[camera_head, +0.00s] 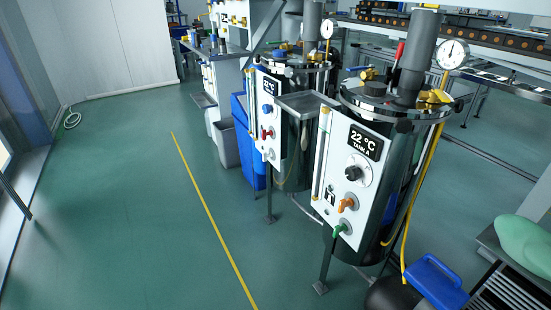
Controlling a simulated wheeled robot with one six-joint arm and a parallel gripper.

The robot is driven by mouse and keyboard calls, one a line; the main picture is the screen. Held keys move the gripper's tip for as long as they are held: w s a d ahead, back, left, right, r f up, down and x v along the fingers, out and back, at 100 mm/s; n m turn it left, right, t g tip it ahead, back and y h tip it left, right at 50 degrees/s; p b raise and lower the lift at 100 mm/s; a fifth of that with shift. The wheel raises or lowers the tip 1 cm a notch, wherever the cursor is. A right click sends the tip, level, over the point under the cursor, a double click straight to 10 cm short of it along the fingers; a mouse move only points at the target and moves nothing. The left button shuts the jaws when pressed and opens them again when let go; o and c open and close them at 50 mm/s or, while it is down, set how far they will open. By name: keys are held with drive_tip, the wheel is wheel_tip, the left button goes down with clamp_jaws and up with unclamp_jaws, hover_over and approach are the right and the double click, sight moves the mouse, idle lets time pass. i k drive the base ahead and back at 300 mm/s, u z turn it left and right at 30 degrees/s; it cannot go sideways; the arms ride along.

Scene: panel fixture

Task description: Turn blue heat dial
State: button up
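Two dark cylindrical tanks with white control panels stand on the right half of the view. The far tank's panel (262,88) carries a small blue dial (268,110) below a black temperature display (271,87). A red handle (267,133) sits under the blue dial. The blue dial's pointer is too small to read. My gripper is not in view.
A grey shelf (304,103) juts out between the two panels. Blue and grey bins (226,144) stand beyond the far tank. A blue object (437,283) and a rack with a green item lie at bottom right. The green floor left of the yellow line (208,213) is clear.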

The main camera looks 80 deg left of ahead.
sight(266, 108)
drive_tip(key=u, duration=2.25)
